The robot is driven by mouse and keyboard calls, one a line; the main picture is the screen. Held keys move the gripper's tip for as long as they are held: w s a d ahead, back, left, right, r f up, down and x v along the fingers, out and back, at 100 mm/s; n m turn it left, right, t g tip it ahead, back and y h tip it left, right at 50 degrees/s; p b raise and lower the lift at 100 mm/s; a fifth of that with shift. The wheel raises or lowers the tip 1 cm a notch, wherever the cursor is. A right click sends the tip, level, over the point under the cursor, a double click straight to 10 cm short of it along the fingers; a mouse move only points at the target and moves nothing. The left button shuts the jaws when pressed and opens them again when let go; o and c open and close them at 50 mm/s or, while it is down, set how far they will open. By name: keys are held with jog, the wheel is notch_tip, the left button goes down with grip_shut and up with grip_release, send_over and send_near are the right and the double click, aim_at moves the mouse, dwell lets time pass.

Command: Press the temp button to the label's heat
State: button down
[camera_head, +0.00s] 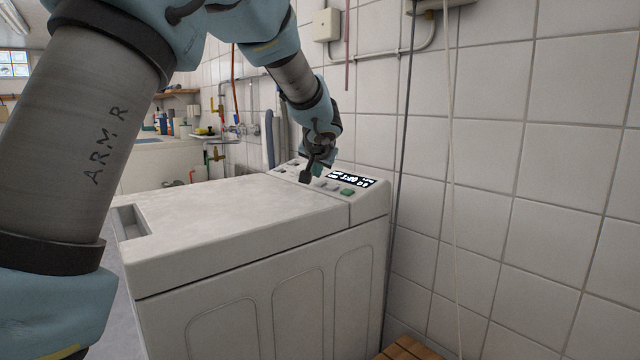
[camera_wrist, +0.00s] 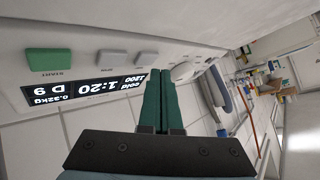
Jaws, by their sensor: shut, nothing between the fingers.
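The washing machine's control panel (camera_head: 365,197) carries a lit display (camera_head: 350,179), which the wrist view shows upside down (camera_wrist: 85,90). The small print by the grey buttons is too blurred to tell which is temp. Contact cannot be told. No garment label shows.
The machine's flat white lid (camera_head: 220,210) is clear. A tiled wall (camera_head: 490,170) with hanging cords (camera_head: 404,130) rises close behind and right. A wooden slatted item (camera_head: 408,350) stands on the floor at right. Pipes and a sink counter (camera_head: 150,160) lie beyond.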

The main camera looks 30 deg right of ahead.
jog(key=shift+r, duration=0.1)
jog(key=r+p, duration=0.1)
jog(key=r, duration=0.1)
jog(key=a+r+p, duration=0.1)
jog(key=r, duration=0.1)
jog(key=shift+s+a+r+p, duration=0.15)
jog(key=shift+r+p, duration=0.15)
jog(key=shift+p, duration=0.05)
dwell(0.6)
